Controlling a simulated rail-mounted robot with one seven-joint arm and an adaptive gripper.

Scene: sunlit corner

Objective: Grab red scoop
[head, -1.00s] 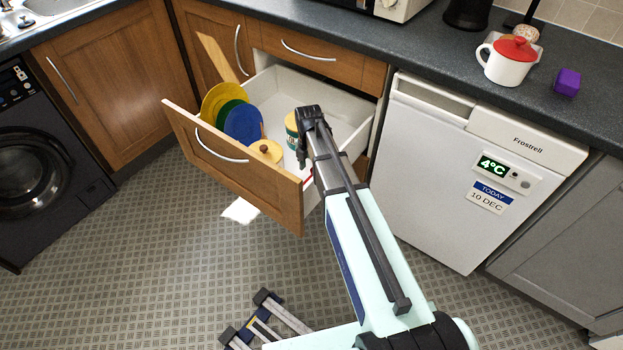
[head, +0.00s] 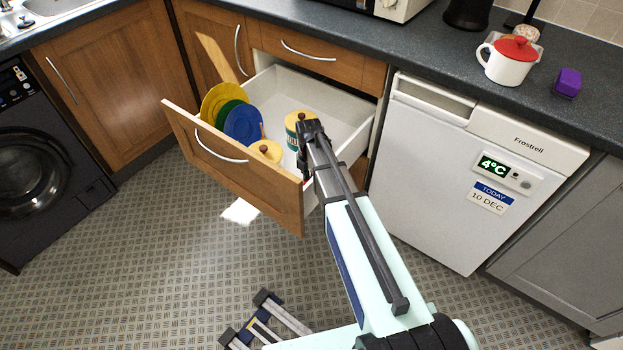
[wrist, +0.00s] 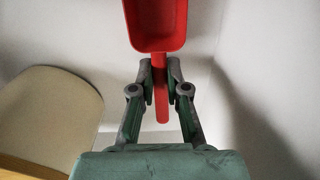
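The red scoop (wrist: 156,22) shows in the wrist view, with its bowl at the top and its handle (wrist: 162,108) pointing down the picture. My gripper (wrist: 160,72) has its two fingers close in on both sides of the handle, just below the bowl, and looks shut on it. In the head view my gripper (head: 308,132) is over the right part of the open drawer (head: 345,112), beside a canister (head: 291,130). The scoop is hidden in the head view.
The drawer also holds yellow, green and blue plates (head: 243,124) and a yellow-lidded jar (head: 266,151). A white fridge (head: 430,170) stands right of the drawer. The counter above holds a white mug with a red lid (head: 507,68) and a purple block (head: 568,83).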

